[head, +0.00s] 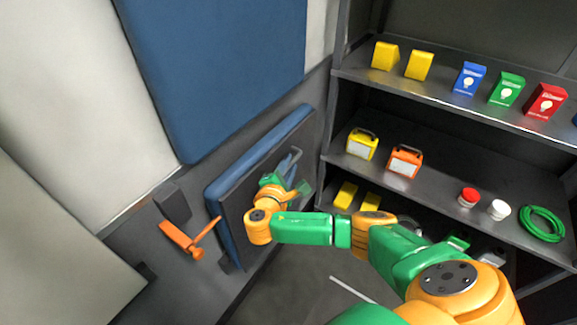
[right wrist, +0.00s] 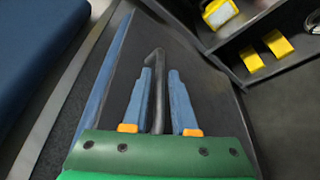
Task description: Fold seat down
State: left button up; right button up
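The seat (head: 262,150) is upright, folded against the wall below a blue backrest (head: 220,70). Its blue cushion edge shows at the left and top, and its dark underside faces me. A grey bent bar handle (right wrist: 158,100) stands out on that underside. My right gripper (head: 290,172) is at the seat's underside near its right side. In the right wrist view its two fingers (right wrist: 160,85) are apart, with the bar between them. A gap shows beside the right finger. My right arm hides part of the seat in the head view. My left gripper is not in view.
An orange lever (head: 188,240) sticks out from the wall left of the seat. A dark shelf unit (head: 450,92) at the right holds boxes, lamps, small jars and a green coil (head: 541,224). The floor (head: 300,290) below the seat looks mostly clear.

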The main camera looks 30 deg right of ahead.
grip_shut()
jog(key=shift+a, duration=0.1)
dwell(1.2)
